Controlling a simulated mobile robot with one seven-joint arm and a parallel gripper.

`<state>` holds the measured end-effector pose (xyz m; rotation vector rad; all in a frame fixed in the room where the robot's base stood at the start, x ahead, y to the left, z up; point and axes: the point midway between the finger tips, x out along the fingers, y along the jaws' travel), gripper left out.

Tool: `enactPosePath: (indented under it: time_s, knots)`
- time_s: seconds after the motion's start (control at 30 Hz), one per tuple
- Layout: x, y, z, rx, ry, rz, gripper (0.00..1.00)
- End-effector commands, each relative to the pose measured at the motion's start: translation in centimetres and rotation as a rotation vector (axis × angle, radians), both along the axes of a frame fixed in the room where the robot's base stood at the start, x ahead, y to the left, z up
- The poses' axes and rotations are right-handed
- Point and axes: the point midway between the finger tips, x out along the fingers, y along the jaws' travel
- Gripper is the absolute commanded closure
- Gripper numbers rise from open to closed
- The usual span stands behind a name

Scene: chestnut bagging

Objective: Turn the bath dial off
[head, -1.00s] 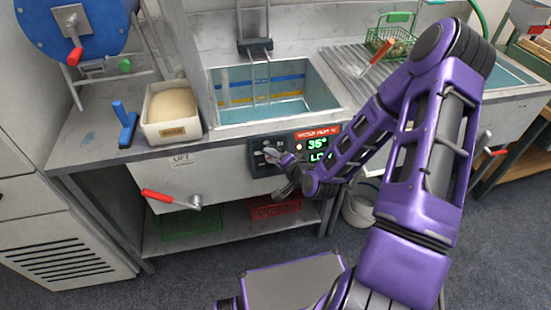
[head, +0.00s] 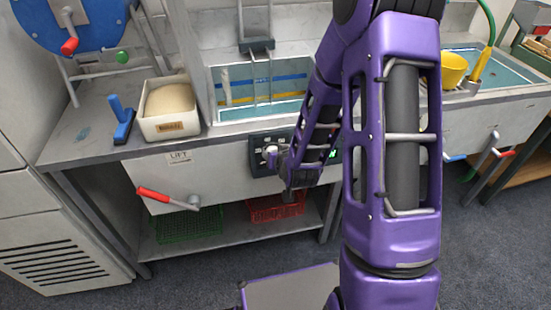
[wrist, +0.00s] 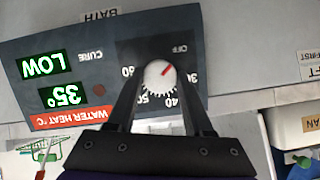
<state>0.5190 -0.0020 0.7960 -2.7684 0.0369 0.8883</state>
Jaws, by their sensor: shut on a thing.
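The bath dial (wrist: 159,76) is a white round knob with a red pointer mark on a dark control panel (wrist: 92,57). In the wrist view, which is upside down, the mark points up and right, towards the OFF label. Numbers from 30 to 60 ring the dial. My gripper (wrist: 160,82) is shut on the dial, one finger on each side. The panel's green displays read 35° and LOW. In the head view the dial (head: 270,151) shows beside my gripper (head: 277,156), and my arm hides most of the displays.
The water bath (head: 235,112) lies above the panel. A lift lever with a red handle (head: 155,195) sticks out at the left. A bin of tan material (head: 172,126) and a blue tool (head: 122,120) stand on the counter. A red basket (head: 275,207) sits on the shelf below.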

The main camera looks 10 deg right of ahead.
Motion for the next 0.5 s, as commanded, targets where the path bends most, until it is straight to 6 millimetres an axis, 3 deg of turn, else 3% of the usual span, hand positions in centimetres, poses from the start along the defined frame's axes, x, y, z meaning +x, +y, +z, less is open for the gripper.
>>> enactPosePath:
  time_s: [0.5]
  knots:
    - [0.08,0.13,0.08,-0.089,-0.002,0.031,1.0]
